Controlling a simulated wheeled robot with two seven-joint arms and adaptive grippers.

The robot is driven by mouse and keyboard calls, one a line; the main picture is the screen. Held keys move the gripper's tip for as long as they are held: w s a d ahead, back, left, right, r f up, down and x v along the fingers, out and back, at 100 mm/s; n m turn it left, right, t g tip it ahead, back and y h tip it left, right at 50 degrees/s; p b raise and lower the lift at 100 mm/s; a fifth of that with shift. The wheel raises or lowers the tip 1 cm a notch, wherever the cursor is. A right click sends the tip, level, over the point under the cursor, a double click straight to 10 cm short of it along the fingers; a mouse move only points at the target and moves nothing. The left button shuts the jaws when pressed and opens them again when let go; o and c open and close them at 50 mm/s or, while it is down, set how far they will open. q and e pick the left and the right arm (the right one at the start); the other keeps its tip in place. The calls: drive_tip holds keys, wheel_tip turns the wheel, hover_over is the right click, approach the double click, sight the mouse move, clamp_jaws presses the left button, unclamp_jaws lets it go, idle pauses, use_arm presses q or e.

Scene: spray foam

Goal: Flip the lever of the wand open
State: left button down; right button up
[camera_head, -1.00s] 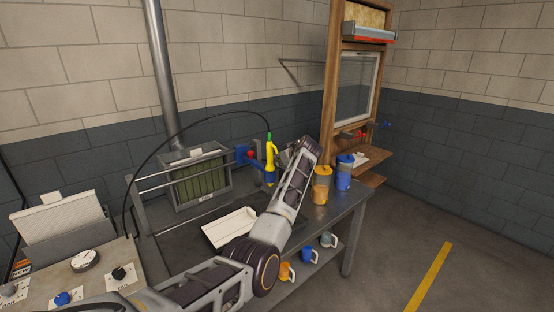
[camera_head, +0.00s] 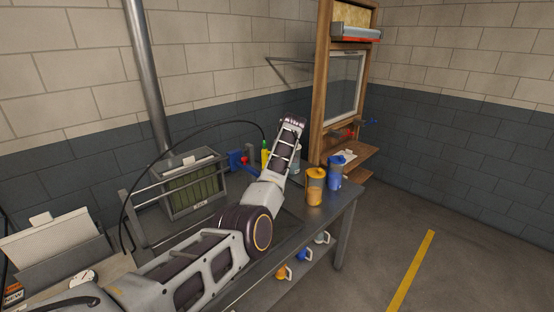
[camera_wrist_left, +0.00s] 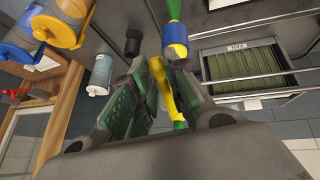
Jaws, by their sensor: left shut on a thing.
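The yellow wand (camera_head: 264,155) with a green tip stands at the back of the bench in the head view, partly hidden by my left arm. In the left wrist view the wand (camera_wrist_left: 160,86) runs between my finger pads, with a blue collar (camera_wrist_left: 174,40) beyond them. My left gripper (camera_wrist_left: 154,75) is shut on the yellow part. I cannot tell how the lever stands or whether the pads press on the lever or the body. In the head view my left fingers are hidden behind my own wrist. My right gripper is not in view.
A black hose (camera_head: 180,133) arches to the wand. A metal-railed box with a green filter (camera_head: 197,190) stands left of it. Orange (camera_head: 315,187) and blue (camera_head: 335,172) canisters stand close right of my arm. A wooden window frame (camera_head: 325,90) rises behind.

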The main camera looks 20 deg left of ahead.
use_arm(q)
drive_tip(key=shift+a+r+g+h+p, duration=0.1)
drive_tip(key=shift+r+g+h+p, duration=0.45)
drive_tip(key=shift+r+h, duration=0.45)
drive_tip(key=shift+h, duration=0.4)
drive_tip(key=c, duration=1.5)
unclamp_jaws()
drive_tip(key=shift+w, duration=0.1)
drive_tip(key=shift+r, duration=0.15)
drive_tip(key=shift+v, duration=5.85)
